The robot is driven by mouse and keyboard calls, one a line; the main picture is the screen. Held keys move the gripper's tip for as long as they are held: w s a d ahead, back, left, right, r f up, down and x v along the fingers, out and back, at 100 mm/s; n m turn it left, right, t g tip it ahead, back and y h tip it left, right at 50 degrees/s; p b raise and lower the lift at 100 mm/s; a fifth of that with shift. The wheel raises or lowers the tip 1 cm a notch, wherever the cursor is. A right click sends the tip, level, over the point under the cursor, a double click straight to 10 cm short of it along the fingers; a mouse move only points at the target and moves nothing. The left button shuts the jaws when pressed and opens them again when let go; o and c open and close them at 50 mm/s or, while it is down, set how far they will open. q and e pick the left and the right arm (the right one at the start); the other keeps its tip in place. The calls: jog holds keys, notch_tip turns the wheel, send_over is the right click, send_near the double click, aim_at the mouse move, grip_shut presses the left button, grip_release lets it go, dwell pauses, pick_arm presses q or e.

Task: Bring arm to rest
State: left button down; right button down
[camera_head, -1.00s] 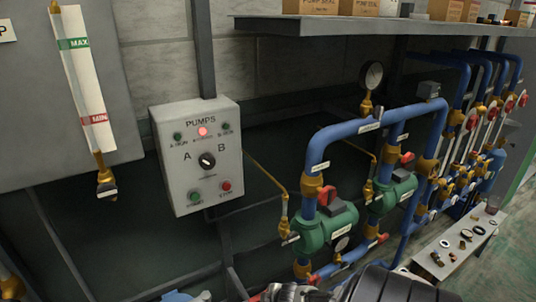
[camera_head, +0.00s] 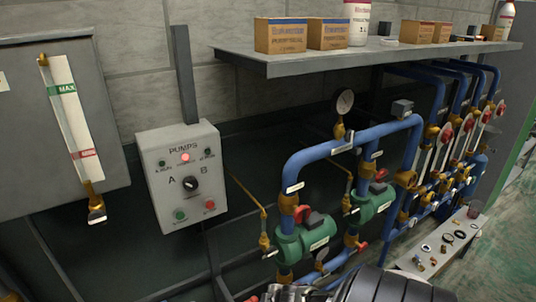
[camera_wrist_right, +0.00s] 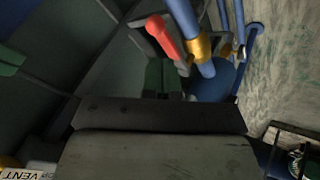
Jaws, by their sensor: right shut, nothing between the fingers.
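My right arm (camera_head: 385,287) shows as a dark, rounded link at the bottom edge of the head view, in front of the pumps and pipes. In the right wrist view my right gripper (camera_wrist_right: 160,115) shows as a wide dark body across the lower middle. It is shut and holds nothing. Beyond it are a red lever (camera_wrist_right: 162,37) and a blue pipe (camera_wrist_right: 190,30) with a brass fitting, apart from it as far as I can tell. My left gripper is not in view.
A grey pump control box (camera_head: 182,150) with a lit red lamp hangs at left. Green pumps (camera_head: 302,243) and blue pipes stand ahead. A shelf (camera_head: 300,62) carries boxes and bottles. A pale tray (camera_head: 410,262) with small parts is at right, beside open floor.

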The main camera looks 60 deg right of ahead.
jog(key=shift+w, duration=0.15)
dwell(0.4)
jog(key=s+a+f+m+g+b, duration=0.1)
jog(key=s+a+f+b, duration=0.1)
jog(key=s+a+f, duration=0.3)
jog(key=s+a+f+g+b, duration=0.1)
jog(key=s+f+b, duration=0.15)
jog(key=f, duration=0.35)
jog(key=s+a+f+m+g+b, duration=0.1)
jog(key=s+a+f+b, duration=0.1)
jog(key=s+a+f, duration=0.3)
jog(key=s+a+f+m+g+y+b, duration=0.1)
jog(key=s+a+f+g+b, duration=0.2)
jog(key=s+a+f, duration=1)
jog(key=s+a+b, duration=0.1)
jog(key=s, duration=0.3)
jog(key=shift+a+f+m+y+b, duration=0.25)
jog(key=shift+f+m+y+b, duration=0.05)
jog(key=shift+f+m+y, duration=0.1)
